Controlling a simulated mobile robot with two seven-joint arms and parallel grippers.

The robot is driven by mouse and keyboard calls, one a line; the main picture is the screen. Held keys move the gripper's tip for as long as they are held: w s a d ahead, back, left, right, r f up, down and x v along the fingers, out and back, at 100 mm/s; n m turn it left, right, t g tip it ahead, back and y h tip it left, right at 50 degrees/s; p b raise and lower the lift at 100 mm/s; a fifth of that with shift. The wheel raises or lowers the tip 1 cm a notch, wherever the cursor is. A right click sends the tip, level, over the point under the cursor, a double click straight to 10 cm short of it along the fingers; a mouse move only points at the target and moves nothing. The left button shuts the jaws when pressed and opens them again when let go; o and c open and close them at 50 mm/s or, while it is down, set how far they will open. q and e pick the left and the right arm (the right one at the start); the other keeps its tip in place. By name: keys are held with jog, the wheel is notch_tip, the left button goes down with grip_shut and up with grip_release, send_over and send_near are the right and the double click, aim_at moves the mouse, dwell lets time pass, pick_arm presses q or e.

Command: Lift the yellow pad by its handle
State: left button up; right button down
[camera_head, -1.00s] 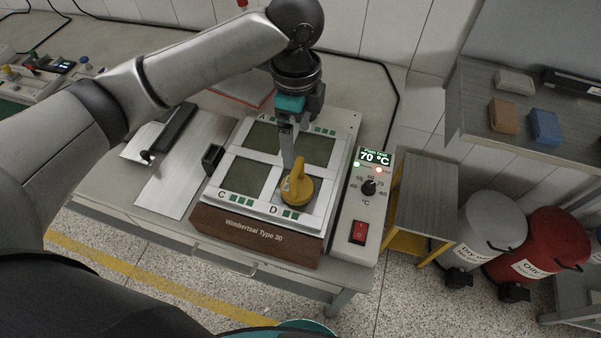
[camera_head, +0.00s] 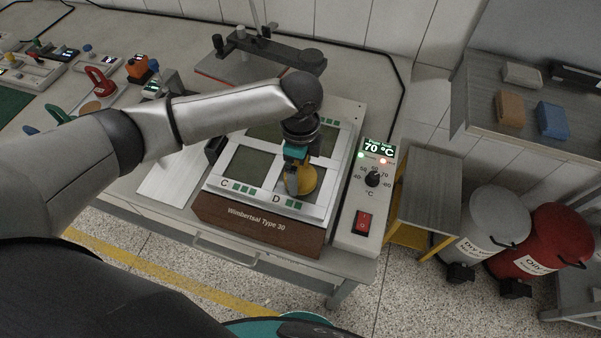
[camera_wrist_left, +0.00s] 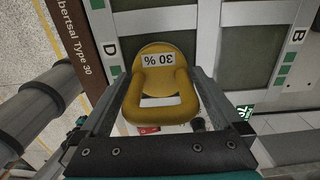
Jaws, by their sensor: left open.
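The yellow pad (camera_head: 305,181) rests on the square marked D of the Wimbertsal Type 30 device (camera_head: 258,228). In the left wrist view the yellow pad (camera_wrist_left: 157,52) is round, has a "30 %" label and a loop handle (camera_wrist_left: 161,98) that points toward the camera. My left gripper (camera_head: 292,186) is low over the pad. In the left wrist view my left gripper (camera_wrist_left: 163,95) is open, with one finger on each side of the handle. I cannot tell whether a finger touches the handle. In the head view the arm hides part of the pad. My right gripper is not in view.
A control box (camera_head: 365,205) showing 70 °C stands right of the device. A metal plate (camera_head: 175,185) lies to its left. A dark apparatus (camera_head: 265,50) stands behind, and several handled items sit at the left. Grey and red bins (camera_head: 540,245) stand on the floor at right.

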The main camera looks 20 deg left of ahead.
pick_arm(q)
jog(key=c, duration=1.6)
jog(key=shift+w, duration=0.1)
